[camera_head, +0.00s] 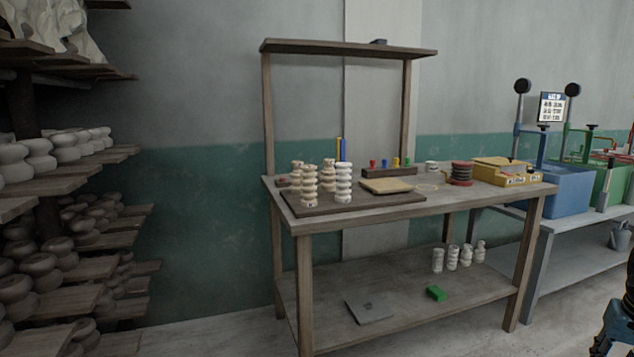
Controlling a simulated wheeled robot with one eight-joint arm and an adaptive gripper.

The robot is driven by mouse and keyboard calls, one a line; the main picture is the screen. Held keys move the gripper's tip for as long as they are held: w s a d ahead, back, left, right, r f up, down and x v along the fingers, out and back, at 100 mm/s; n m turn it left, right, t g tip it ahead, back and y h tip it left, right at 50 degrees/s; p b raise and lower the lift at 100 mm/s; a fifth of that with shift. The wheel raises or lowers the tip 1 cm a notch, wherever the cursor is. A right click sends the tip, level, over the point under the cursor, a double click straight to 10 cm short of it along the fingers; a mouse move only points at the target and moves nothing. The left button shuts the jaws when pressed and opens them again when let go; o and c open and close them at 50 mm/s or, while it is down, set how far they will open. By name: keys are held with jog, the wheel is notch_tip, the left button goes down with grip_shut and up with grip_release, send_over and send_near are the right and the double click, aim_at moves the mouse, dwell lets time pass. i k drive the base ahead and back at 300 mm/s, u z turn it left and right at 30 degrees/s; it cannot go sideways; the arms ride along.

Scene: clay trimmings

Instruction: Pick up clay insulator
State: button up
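Several ribbed clay insulators stand upright on a dark board (355,205) at the left of the wooden table (420,204). A cream insulator (309,186) is at the front left of the group, with a white one (343,183) to its right. Other cream insulators (328,176) stand behind and are partly hidden. Several smaller white ribbed pieces (452,257) stand on the lower shelf. I cannot tell which piece is the one named. A dark and blue part shows at the lower right edge, but no gripper fingers can be made out.
The table has an overhead shelf (350,48) on posts. A yellow box (505,171), a dark red coil (460,173) and a flat tan block (386,185) lie on it. Racks of clay pieces (60,148) stand left; a bench with a blue bin (568,192) stands right.

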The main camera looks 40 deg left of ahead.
aim_at(328, 180)
jog(key=u, duration=1.25)
jog(key=i, duration=0.5)
